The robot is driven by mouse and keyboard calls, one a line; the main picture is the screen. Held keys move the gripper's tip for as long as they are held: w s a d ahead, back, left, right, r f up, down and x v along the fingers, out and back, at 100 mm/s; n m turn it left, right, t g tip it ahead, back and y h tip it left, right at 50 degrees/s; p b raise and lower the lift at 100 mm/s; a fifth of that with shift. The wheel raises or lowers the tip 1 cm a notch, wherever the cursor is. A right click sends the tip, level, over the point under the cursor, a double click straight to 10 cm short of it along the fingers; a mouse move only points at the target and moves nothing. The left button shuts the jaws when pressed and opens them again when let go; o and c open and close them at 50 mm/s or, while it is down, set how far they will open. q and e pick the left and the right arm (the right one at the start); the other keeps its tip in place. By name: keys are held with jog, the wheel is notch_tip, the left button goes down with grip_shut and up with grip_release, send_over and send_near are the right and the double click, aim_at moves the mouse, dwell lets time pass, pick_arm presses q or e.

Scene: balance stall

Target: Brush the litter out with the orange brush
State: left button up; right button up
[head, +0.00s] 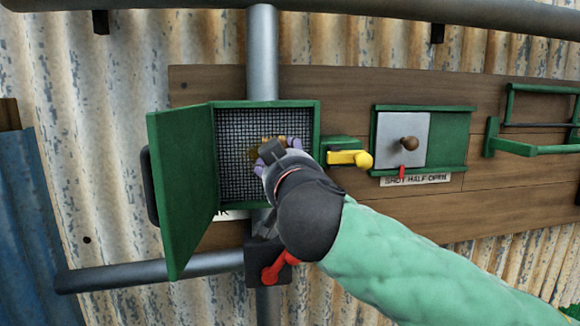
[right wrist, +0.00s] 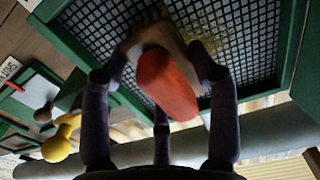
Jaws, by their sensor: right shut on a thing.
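My right gripper (head: 279,147) reaches into the open green box (head: 316,125) in the head view. In the right wrist view its dark fingers (right wrist: 160,90) close around the orange brush (right wrist: 168,84). The brush's pale tan head points at the grey mesh (right wrist: 112,20) and appears against or very near it. Brownish-yellow litter (right wrist: 232,45) shows on the mesh around the brush head. The same mesh shows in the head view (head: 234,180), but the gripper hides most of the brush there. My left gripper is in neither view.
The green door (head: 180,190) stands open at the left. A yellow handle (head: 348,158) juts out just right of the box. A red lever (head: 278,267) on a pipe sits below. A grey sliding plate (head: 392,135) with a brown knob is further right.

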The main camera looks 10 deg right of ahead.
aim_at(241, 154)
jog(key=shift+w+a+b, duration=0.15)
jog(key=shift+a+b, duration=1.1)
jog(key=shift+a, duration=2.4)
jog(key=shift+r, duration=0.55)
jog(key=shift+d+b, duration=0.35)
jog(key=shift+d, duration=0.35)
jog(key=shift+d+b, duration=0.7)
jog(key=shift+d, duration=1.3)
jog(key=shift+d+b, duration=0.65)
jog(key=shift+d, duration=2.15)
jog(key=shift+a+b, duration=0.65)
jog(key=shift+a, duration=4.85)
jog(key=shift+d, duration=0.1)
jog(key=shift+s, duration=0.2)
